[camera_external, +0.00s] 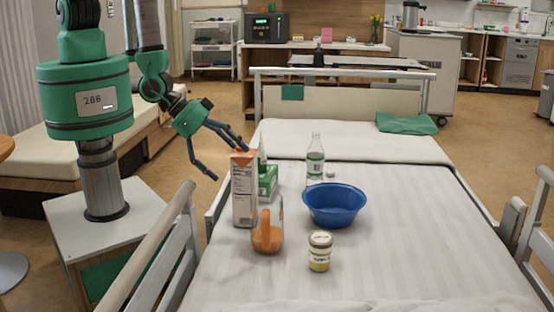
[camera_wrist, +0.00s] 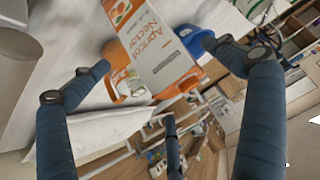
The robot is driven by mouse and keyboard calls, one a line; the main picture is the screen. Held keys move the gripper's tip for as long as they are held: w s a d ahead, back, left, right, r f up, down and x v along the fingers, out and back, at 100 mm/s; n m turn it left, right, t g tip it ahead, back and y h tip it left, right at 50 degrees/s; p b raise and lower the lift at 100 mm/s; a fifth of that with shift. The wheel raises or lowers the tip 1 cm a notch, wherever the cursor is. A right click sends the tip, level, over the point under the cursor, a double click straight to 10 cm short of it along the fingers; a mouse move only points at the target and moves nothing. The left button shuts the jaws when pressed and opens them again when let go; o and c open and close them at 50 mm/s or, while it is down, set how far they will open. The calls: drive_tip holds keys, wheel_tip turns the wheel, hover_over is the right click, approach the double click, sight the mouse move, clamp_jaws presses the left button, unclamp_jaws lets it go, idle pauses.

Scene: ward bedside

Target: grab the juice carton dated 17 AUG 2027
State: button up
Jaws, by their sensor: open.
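A tall white and orange juice carton (camera_external: 243,200) stands upright on the bed, near its left side. In the wrist view the carton (camera_wrist: 158,45) reads "Apricot Nectar" and has a small grey label whose print I cannot read, so no date shows. My gripper (camera_external: 229,163) is open, just left of and above the carton's top. In the wrist view the fingers of my gripper (camera_wrist: 158,57) are spread wide, with the carton seen beyond and between them. I cannot tell whether any finger touches it.
A blue bowl (camera_external: 335,205), a clear bottle (camera_external: 315,162) and a jar (camera_external: 320,252) stand to the right. The bed rail (camera_external: 150,245) runs front left.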

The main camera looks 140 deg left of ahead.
sight(240, 167)
drive_tip(key=shift+w+f, duration=0.1)
idle(0.3)
drive_tip(key=b+x, duration=0.1)
drive_tip(key=x, duration=0.2)
drive_tip(key=shift+f, duration=0.35)
drive_tip(key=shift+x, duration=0.75)
drive_tip(key=shift+a+r, duration=0.1)
drive_tip(key=shift+r, duration=0.05)
drive_tip(key=c, duration=2)
drive_tip(key=shift+w+r, duration=0.1)
drive_tip(key=shift+w, duration=0.05)
